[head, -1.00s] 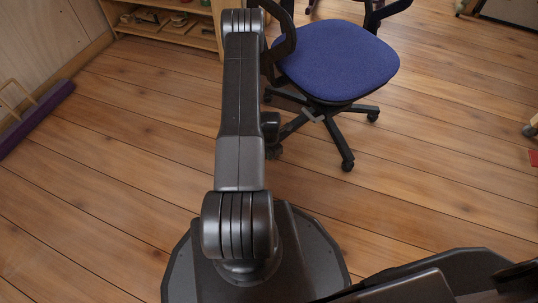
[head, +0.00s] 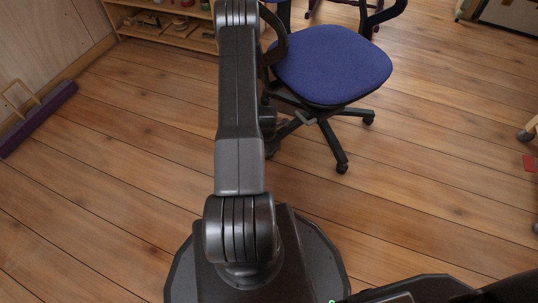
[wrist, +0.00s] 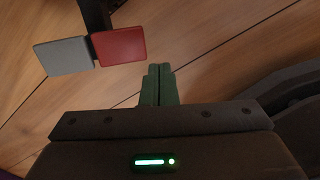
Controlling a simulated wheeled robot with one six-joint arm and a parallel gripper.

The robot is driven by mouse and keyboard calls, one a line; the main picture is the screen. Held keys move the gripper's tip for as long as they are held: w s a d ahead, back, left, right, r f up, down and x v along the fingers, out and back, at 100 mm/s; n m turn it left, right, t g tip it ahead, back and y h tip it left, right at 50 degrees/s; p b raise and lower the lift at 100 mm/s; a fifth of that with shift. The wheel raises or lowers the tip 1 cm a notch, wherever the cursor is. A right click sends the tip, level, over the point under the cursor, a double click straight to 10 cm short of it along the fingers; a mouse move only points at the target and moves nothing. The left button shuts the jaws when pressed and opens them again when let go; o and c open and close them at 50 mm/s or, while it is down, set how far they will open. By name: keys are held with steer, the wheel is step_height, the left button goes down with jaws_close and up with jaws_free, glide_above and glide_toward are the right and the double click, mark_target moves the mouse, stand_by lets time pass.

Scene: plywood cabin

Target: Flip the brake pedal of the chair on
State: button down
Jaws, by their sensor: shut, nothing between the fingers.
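The office chair (head: 332,65) has a blue seat and a black five-legged base on castors; it stands beyond my arm in the head view. In the wrist view, a red pad (wrist: 120,46) and a grey pad (wrist: 66,57) sit side by side at the end of a dark leg (wrist: 95,14). They appear to be the brake pedal. My gripper (wrist: 159,70) has green fingers pressed together with nothing between them. Its tips are just right of and slightly below the red pad in the picture, with a small gap. My arm hides part of the chair base in the head view.
A low wooden shelf (head: 165,31) stands at the back left. A purple bar-like object (head: 38,118) lies by the left wall. A small red item (head: 530,163) is on the floor at the right. The plank floor around the chair is mostly clear.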

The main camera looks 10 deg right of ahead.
step_height(320, 180, up, 8)
steer(key=s+p, duration=0.1)
steer(key=p, duration=0.1)
steer(key=shift+s+d, duration=0.3)
steer(key=shift+s, duration=0.05)
